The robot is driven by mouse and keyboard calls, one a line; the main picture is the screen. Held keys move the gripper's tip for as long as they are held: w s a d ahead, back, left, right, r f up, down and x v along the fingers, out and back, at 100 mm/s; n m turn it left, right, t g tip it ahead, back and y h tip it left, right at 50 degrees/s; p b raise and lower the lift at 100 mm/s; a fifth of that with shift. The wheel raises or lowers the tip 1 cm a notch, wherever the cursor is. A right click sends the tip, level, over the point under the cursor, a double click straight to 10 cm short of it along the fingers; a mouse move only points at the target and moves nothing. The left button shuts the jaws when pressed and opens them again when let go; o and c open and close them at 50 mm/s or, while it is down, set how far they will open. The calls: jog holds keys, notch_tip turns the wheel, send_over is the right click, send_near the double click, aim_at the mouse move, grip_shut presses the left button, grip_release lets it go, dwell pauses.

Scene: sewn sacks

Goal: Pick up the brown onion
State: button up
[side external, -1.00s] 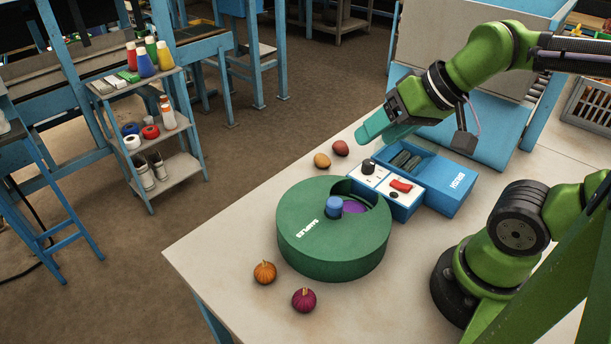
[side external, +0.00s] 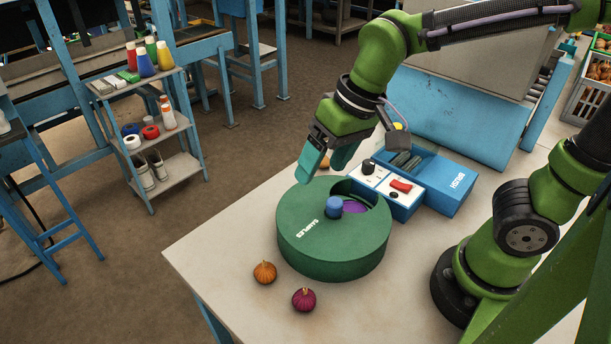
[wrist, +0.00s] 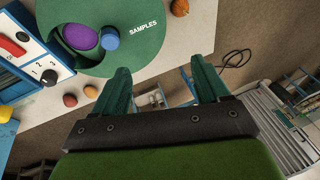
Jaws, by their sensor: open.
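The brown onion (side external: 264,272), round and orange-brown with ribs, sits on the table near its front left edge, left of the green drum. Its edge also shows at the top of the wrist view (wrist: 180,7). My gripper (side external: 320,174) is open and empty, pointing down above the far left side of the drum. In the wrist view its two teal fingers (wrist: 161,70) are wide apart with floor and table edge beyond them. The onion is well away from the fingers.
A purple-red onion (side external: 304,300) sits close by the brown one. The green SAMPLES drum (side external: 333,250) has a blue knob (side external: 334,207) and a purple item (side external: 355,207) in its opening. A blue BRUSH box (side external: 445,185) stands behind. Two potato-like items (wrist: 80,95) lie near the far edge.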

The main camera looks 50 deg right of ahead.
aim_at(264, 264)
jog(key=w+a+f+m+g+h, duration=0.1)
jog(key=w+a+f+g, duration=0.1)
jog(key=a, duration=0.4)
jog(key=w+a+f+g+h, duration=0.1)
jog(key=w+a+f+h, duration=0.15)
jog(key=a, duration=0.35)
jog(key=shift+y, duration=0.45)
notch_tip(264, 264, down, 11)
jog(key=shift+w+d+r, duration=0.1)
jog(key=shift+s+d+f, duration=0.1)
jog(key=shift+d+f, duration=0.05)
jog(key=shift+f, duration=1.2)
jog(key=shift+s+d+f, duration=0.1)
jog(key=shift+d+f, duration=0.05)
jog(key=shift+f, duration=1.2)
jog(key=c, duration=1.1)
